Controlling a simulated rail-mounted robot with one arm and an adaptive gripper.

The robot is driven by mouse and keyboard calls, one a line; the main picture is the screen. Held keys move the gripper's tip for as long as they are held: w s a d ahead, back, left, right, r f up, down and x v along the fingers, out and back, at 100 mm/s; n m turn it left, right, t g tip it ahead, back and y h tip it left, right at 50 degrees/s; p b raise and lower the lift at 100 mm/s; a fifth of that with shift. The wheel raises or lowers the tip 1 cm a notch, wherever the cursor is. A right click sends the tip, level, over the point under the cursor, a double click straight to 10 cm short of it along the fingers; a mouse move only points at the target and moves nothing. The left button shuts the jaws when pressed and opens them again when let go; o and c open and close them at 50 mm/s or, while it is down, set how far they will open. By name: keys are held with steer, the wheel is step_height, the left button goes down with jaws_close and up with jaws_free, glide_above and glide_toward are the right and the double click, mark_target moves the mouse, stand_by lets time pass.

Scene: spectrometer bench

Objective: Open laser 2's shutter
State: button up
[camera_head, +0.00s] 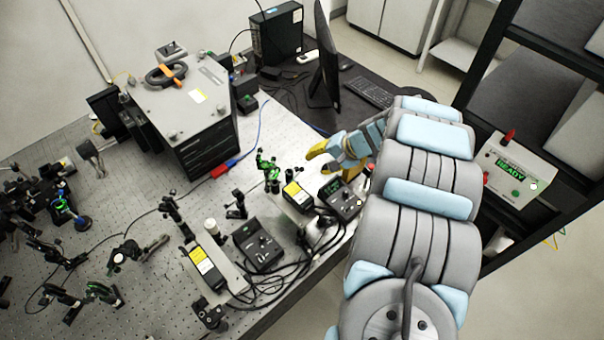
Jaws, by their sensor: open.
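Two laser heads with yellow labels sit on the optical bench. One laser head (208,262) is at the front left, the other laser head (297,196) is further right. A black control box with knobs (258,246) stands beside the first, and a second control box with a lit display (341,199) stands beside the other. I cannot read which one is laser 2, and no shutter can be made out clearly. My gripper (332,163) has yellow fingers and is open, above and just behind the right-hand control box. My arm hides the area to its right.
Black cables (318,240) loop along the bench's front edge. A large grey-topped instrument (180,100) stands at the back. A monitor (325,55) and keyboard (369,91) are behind my gripper. A white box reading READY (517,170) sits on the rack at right.

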mark_target(302, 169)
steer(key=shift+p+x, duration=0.65)
steer(key=shift+x, duration=3.4)
jaws_close()
